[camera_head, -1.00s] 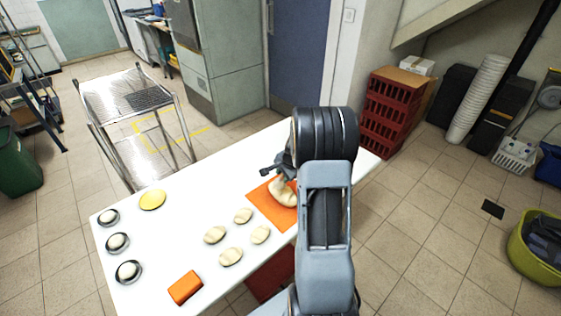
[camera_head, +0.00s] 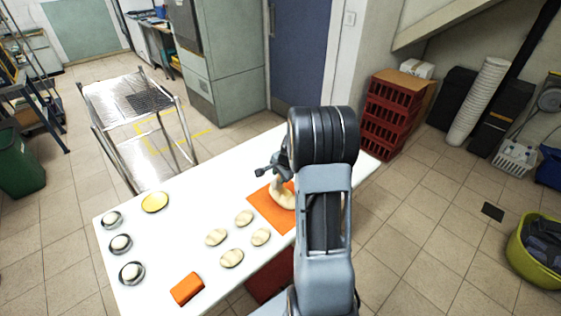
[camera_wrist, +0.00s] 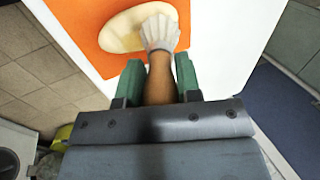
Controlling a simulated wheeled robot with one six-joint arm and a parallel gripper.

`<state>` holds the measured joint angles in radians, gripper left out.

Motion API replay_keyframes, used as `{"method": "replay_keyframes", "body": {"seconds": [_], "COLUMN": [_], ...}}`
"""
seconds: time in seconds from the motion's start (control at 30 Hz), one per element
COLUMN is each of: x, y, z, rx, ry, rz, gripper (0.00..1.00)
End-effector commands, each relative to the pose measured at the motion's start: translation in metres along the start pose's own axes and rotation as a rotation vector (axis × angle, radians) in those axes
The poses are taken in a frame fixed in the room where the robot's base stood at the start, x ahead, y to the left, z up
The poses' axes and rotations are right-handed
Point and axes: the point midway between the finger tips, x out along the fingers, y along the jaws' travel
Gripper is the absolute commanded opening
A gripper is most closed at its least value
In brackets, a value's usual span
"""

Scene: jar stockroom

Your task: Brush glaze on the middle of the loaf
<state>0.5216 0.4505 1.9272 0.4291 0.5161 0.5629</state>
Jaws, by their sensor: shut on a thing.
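The loaf (camera_head: 284,201) is pale and lies on an orange mat (camera_head: 264,207) on the white table; it also shows in the wrist view (camera_wrist: 118,30). My gripper (camera_wrist: 158,78) is shut on the brown handle of a brush (camera_wrist: 160,66) with pale bristles. In the wrist view the bristles overlap the right part of the loaf; I cannot tell whether they touch it. A yellow round dish (camera_head: 155,202) stands at the table's far left. In the head view my arm hides the right side of the mat and most of the gripper.
Several small dough pieces (camera_head: 232,258) lie on the table left of the mat. Several small round dishes with pale contents (camera_head: 121,243) line the left edge. An orange block (camera_head: 187,288) lies near the front edge. Red crates (camera_head: 388,112) stand behind the table.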

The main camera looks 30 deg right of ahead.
Motion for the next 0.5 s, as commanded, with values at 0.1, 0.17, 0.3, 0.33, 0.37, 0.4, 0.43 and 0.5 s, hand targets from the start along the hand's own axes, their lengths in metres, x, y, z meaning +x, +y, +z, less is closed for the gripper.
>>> {"method": "replay_keyframes", "body": {"seconds": [0.1, 0.17, 0.3, 0.33, 0.37, 0.4, 0.43, 0.5], "x": [-0.013, -0.018, -0.029, -0.032, -0.035, -0.038, -0.040, -0.046], "y": [-0.005, -0.007, -0.012, -0.013, -0.014, -0.015, -0.017, -0.019], "z": [0.002, 0.002, 0.002, 0.003, 0.003, 0.003, 0.003, 0.003], "rx": [-0.002, -0.003, -0.005, -0.005, -0.006, -0.007, -0.007, -0.008], "ry": [-0.002, -0.002, -0.003, -0.003, -0.003, -0.003, -0.003, -0.003], "rz": [0.002, 0.001, 0.001, 0.001, 0.001, 0.001, 0.001, 0.002], "gripper": [0.08, 0.08, 0.08, 0.08, 0.08, 0.08, 0.08, 0.08]}}
